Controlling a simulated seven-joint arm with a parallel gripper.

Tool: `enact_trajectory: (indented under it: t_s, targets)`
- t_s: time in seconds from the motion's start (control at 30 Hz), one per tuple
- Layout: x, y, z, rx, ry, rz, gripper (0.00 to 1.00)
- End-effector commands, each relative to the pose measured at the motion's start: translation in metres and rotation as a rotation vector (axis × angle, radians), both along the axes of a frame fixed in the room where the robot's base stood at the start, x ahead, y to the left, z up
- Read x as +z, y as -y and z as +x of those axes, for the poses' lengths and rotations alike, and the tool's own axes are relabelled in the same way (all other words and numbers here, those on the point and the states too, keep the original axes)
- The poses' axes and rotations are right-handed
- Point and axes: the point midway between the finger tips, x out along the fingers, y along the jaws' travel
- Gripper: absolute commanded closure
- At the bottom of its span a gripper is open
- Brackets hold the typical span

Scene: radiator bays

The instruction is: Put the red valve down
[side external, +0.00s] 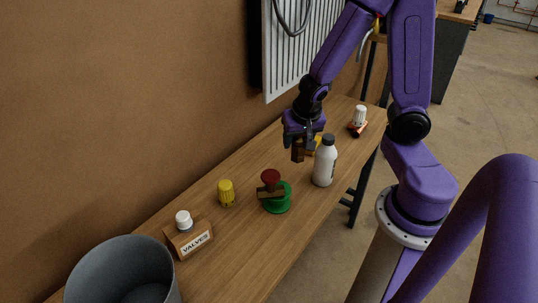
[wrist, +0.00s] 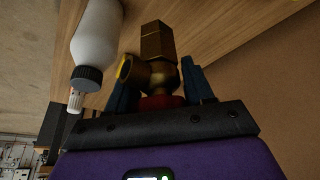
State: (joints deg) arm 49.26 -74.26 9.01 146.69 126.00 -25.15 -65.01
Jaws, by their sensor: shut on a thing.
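My gripper (side external: 303,137) is shut on a brass valve with a red head; the wrist view shows this red valve (wrist: 158,50) between the two blue fingers (wrist: 160,88). The red head sits low between the fingers and the brass body points away from the gripper, with a yellow-rimmed side port. In the side view the held valve (side external: 298,152) hangs above the wooden bench (side external: 240,235), beside a white bottle; its red head is hidden there. A second red-headed brass valve (side external: 270,180) rests on a green round object (side external: 277,204).
The white bottle (side external: 325,165) with a dark cap stands close to the gripper. A white-headed item (side external: 359,116) stands farther back. A yellow item (side external: 226,192), a "VALVES" box (side external: 187,241) with a white-headed item and a grey bin (side external: 120,262) are nearer. A white radiator (side external: 295,50) is on the wall.

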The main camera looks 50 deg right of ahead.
Motion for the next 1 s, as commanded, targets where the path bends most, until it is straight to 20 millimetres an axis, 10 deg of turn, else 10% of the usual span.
enact_trajectory:
  t_s: [1.0]
  targets:
    - [-0.025,0.011,0.057,0.000,0.003,0.000,1.00]
